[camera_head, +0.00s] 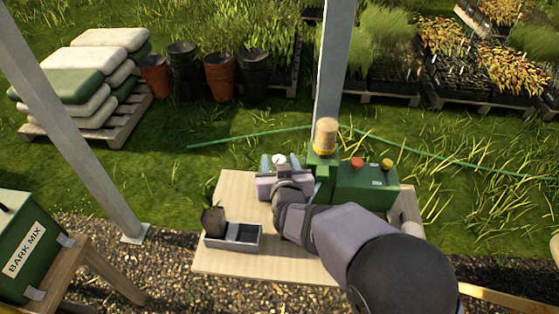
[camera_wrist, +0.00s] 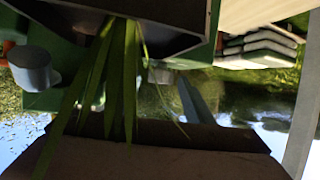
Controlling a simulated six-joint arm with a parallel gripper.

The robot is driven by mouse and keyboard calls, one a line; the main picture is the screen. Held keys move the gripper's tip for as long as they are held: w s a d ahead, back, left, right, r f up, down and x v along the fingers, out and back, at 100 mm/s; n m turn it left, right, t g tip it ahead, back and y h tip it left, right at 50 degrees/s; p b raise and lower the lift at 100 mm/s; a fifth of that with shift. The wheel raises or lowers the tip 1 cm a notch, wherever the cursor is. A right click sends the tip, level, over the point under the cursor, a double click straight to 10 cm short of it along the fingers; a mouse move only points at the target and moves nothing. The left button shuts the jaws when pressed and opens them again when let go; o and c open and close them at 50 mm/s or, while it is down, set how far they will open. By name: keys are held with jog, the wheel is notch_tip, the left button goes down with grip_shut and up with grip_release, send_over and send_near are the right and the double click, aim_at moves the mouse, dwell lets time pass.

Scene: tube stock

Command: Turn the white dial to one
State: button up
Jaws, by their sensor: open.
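In the head view, a small white round piece (camera_head: 279,159), which looks like the white dial, shows just beyond the end of my arm. My gripper (camera_head: 280,165) is open over the far edge of the table, its pale fingertips on either side of this white piece. I cannot tell whether they touch it. Any numbers or pointer on it are too small to read. In the wrist view, a pale grey round knob (camera_wrist: 33,68) stands against a green surface at the left; I cannot tell if it is the same piece. Long green leaves cross that view.
A green machine (camera_head: 368,189) with a red button (camera_head: 357,162) and a yellow button (camera_head: 387,163) stands right of my gripper, beside a tan-topped post (camera_head: 325,136). The table (camera_head: 235,187) is bare at back left.

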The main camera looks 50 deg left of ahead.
jog(key=c, duration=1)
jog(key=shift+s+a+r+m+t+p, duration=0.15)
jog(key=shift+r+m+t+p, duration=0.2)
jog(key=shift+p, duration=0.55)
jog(key=shift+c, duration=0.2)
jog(key=m+t+h+p, duration=0.1)
jog(key=p, duration=0.2)
jog(key=shift+a+r, duration=0.1)
jog(key=m+t+h+p, duration=0.2)
jog(key=p, duration=0.1)
jog(key=shift+a+p, duration=0.1)
jog(key=shift+p, duration=0.2)
jog(key=shift+f+m+h, duration=0.25)
jog(key=shift+m+h, duration=0.05)
jog(key=shift+m, duration=0.15)
jog(key=o, duration=1)
jog(key=shift+o, duration=0.2)
jog(key=shift+f, duration=0.1)
